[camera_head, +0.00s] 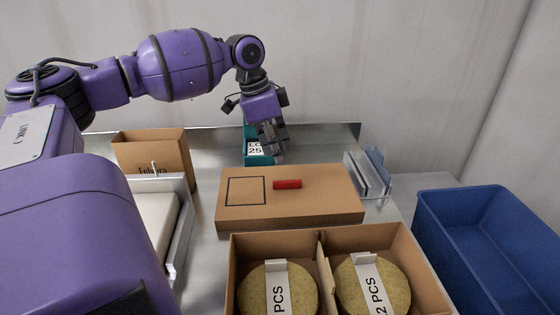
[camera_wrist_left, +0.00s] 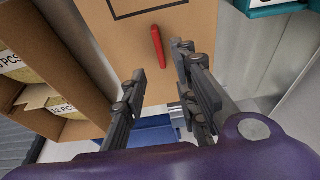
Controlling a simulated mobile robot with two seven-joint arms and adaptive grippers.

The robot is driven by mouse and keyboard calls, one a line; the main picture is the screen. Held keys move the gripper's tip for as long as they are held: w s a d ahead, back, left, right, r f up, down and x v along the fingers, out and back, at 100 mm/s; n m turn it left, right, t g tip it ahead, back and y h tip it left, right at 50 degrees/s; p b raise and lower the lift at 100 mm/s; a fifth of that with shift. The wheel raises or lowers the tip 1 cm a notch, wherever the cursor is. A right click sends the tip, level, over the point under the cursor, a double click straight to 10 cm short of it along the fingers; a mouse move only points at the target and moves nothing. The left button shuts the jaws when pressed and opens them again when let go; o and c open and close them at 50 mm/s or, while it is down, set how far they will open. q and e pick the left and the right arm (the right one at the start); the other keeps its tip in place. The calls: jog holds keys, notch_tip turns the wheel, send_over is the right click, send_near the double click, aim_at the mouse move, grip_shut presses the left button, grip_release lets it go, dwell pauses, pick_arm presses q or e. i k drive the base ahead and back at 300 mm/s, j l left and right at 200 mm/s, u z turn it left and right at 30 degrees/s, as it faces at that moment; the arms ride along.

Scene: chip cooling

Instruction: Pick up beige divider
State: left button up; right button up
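Pale off-white flat sheets (camera_head: 156,222) lie in a white-walled holder (camera_head: 181,226) at the left, partly hidden by my left arm; I cannot tell whether these are the beige divider. A brown upright partition (camera_head: 327,272) splits the open cardboard box (camera_head: 232,270) at the front. My left gripper (camera_head: 272,143) points down behind the flat closed carton (camera_head: 340,205), away from both. In the left wrist view its two fingers (camera_wrist_left: 160,61) are apart with nothing between them, near the red marker (camera_wrist_left: 157,45) on the carton. My right gripper is out of view.
Round greenish stacks (camera_head: 265,292) with white paper bands sit in the open box. A teal box (camera_head: 255,160) stands behind the carton. A brown Fehora-like lettered box (camera_head: 160,147) stands left. A clear rack (camera_head: 365,175) and a blue bin (camera_head: 470,215) are at right.

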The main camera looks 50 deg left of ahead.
aim_at(328, 286)
jog(key=u, duration=0.9)
